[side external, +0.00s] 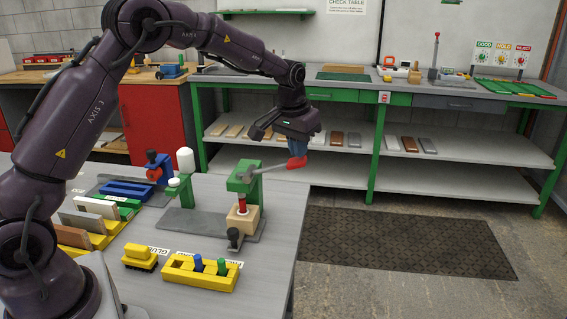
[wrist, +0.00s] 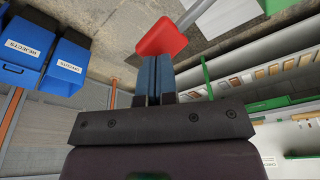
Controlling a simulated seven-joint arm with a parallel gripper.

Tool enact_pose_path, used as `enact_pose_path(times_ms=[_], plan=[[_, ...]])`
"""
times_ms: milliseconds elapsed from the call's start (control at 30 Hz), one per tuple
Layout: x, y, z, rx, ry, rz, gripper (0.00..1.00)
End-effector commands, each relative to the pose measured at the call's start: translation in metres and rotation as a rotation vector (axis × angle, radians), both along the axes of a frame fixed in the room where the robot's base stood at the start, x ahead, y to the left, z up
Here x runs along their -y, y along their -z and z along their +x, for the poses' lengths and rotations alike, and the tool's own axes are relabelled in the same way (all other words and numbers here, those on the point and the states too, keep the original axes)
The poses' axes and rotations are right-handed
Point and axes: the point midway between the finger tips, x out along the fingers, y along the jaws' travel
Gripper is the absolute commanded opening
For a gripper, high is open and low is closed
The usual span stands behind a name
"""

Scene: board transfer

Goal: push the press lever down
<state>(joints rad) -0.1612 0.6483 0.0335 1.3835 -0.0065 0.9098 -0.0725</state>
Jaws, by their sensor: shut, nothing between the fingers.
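The green press (side external: 243,180) stands on a grey base plate near the table's right edge. Its grey lever (side external: 268,170) reaches out to the right, slanting slightly upward, and ends in a red knob (side external: 297,162). A pale wooden block with a red part sits under the press. My gripper (side external: 298,150) is above the knob with its blue fingers pointing down, shut and empty. In the wrist view the red knob (wrist: 162,38) shows just beyond the closed fingertips (wrist: 153,62). I cannot tell whether they touch it.
A yellow tray (side external: 200,273) with blue and green pegs and a yellow brush (side external: 140,257) lie in front of the press. A white-topped green post (side external: 185,165) stands behind left. The knob hangs out near the table's right edge, over open floor.

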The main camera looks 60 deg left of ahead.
Motion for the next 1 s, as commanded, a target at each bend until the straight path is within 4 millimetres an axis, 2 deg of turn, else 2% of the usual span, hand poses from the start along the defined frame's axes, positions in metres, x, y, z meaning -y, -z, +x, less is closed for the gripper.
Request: enact_pose_path(times_ms=[1000], plan=[[0.0,0.053,-0.001,-0.005,0.0,0.0,0.0]])
